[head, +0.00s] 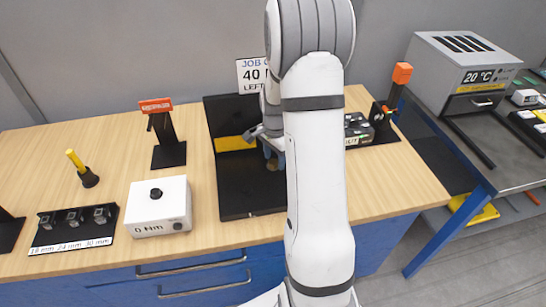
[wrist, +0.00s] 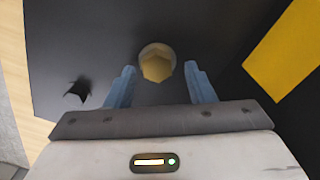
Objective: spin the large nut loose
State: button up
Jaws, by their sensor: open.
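The large nut (wrist: 157,66) is a brass-coloured hexagon on a round base, set on a black plate (wrist: 95,40) in the wrist view. My gripper (wrist: 158,78) is open, with its two blue fingers apart on either side below the nut in that view. The nut shows between and just beyond the fingertips, and I cannot tell whether they touch it. In the head view my gripper (head: 272,150) hangs over the black plate (head: 245,190), partly hidden by my white arm. A small brass-coloured piece (head: 272,165) shows beside the fingers there.
A white box reading 0 Nm (head: 160,212) stands left of the plate. A socket rack (head: 74,240), a yellow-handled tool (head: 78,165) and an orange-topped stand (head: 165,130) are further left. A grey heater-like box (head: 463,65) stands on the right bench. A yellow patch (wrist: 285,50) lies right of the nut.

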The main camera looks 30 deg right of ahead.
jog(key=shift+c, duration=0.4)
jog(key=shift+r, duration=0.1)
jog(key=c, duration=0.9)
jog(key=shift+a, duration=0.15)
jog(key=shift+n, duration=0.3)
